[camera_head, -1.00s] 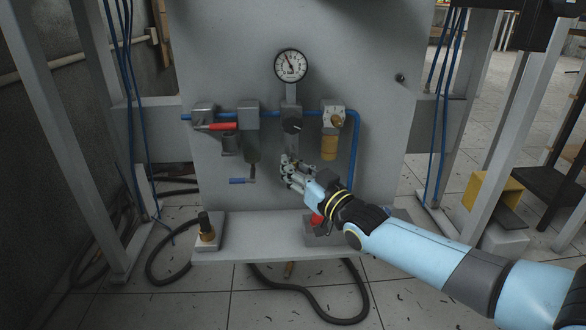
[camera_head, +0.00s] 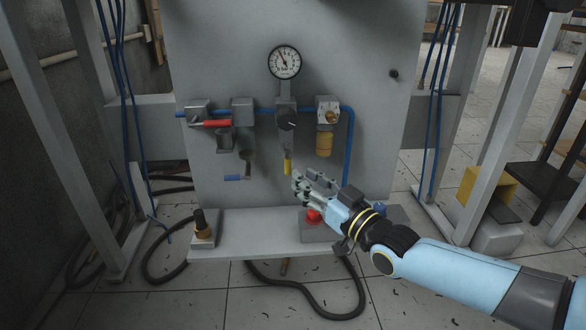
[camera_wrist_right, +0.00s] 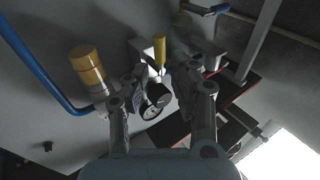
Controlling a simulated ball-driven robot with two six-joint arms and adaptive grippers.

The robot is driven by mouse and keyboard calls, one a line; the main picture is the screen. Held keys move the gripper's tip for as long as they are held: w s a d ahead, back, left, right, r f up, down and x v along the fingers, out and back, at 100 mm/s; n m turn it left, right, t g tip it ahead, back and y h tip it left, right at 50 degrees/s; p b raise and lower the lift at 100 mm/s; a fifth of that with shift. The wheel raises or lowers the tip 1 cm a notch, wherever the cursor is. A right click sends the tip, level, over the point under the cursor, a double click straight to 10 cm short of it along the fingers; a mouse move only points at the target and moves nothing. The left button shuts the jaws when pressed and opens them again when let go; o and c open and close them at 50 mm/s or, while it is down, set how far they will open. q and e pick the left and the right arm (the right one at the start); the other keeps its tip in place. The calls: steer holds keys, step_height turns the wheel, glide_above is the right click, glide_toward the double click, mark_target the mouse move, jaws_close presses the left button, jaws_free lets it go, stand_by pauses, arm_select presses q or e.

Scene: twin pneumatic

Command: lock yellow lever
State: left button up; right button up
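The yellow lever (camera_head: 287,167) hangs nearly straight down below the middle valve block on the grey panel. In the right wrist view the yellow lever (camera_wrist_right: 160,47) shows between and beyond the fingertips, with a clear gap. My right gripper (camera_head: 302,184) is just below and right of the lever in the head view, in front of the panel. Its fingers stand apart with nothing between them in the right wrist view (camera_wrist_right: 165,78). My left gripper is not in view.
A round gauge (camera_head: 284,62) sits above. A red lever (camera_head: 217,124) and a blue lever (camera_head: 237,178) are to the left. A yellow-brown cup (camera_head: 324,144) and a blue pipe (camera_head: 350,150) are to the right. A red button (camera_head: 313,216) is below, close to my right gripper.

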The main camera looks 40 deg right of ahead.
steer(key=s, duration=0.5)
steer(key=shift+d+f, duration=0.1)
steer(key=shift+f, duration=0.15)
